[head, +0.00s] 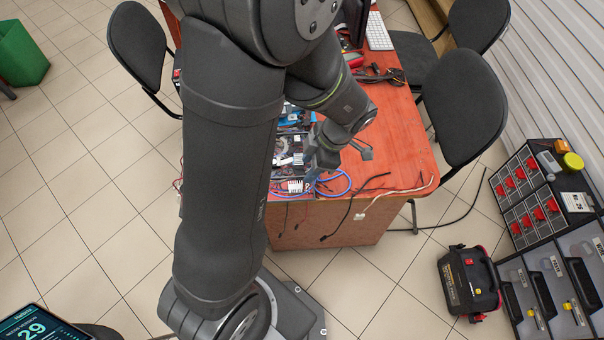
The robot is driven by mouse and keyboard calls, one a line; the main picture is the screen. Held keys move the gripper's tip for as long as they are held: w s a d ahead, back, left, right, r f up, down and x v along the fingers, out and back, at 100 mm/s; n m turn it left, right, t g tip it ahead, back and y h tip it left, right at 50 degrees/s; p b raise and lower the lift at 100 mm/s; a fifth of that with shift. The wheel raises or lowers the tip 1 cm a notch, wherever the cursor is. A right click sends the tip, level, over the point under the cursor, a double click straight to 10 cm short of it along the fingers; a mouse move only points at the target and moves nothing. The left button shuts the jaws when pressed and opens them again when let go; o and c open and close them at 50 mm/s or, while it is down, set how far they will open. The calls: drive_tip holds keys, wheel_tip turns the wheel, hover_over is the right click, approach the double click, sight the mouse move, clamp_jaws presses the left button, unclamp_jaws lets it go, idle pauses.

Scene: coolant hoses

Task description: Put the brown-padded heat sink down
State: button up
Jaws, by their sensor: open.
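My gripper (338,165) is over the front part of the red-orange table (400,135), with its jaws open and apart. A small white finned block (295,186), which looks like a heat sink, sits near the table's front edge, just left of and below my gripper. No brown pad can be made out on it at this size. Blue hose loops (335,184) lie close beside the block and under the gripper. My arm hides the left part of the table and some of the parts there.
Black and white cables (375,187) lie along the front edge, some hanging over it. A dark cable bundle (383,76) and a white keyboard (378,32) are farther back. The table's right side is mostly clear. Chairs (462,100) stand close on the right.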

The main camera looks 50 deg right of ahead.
sight(293, 185)
drive_tip(key=shift+v, duration=1.75)
drive_tip(key=shift+a, duration=0.1)
drive_tip(key=x, duration=1.1)
drive_tip(key=shift+w+f, duration=0.15)
drive_tip(key=shift+f, duration=0.1)
drive_tip(key=shift+a+r, duration=0.1)
drive_tip(key=shift+r, duration=0.25)
drive_tip(key=shift+f, duration=0.1)
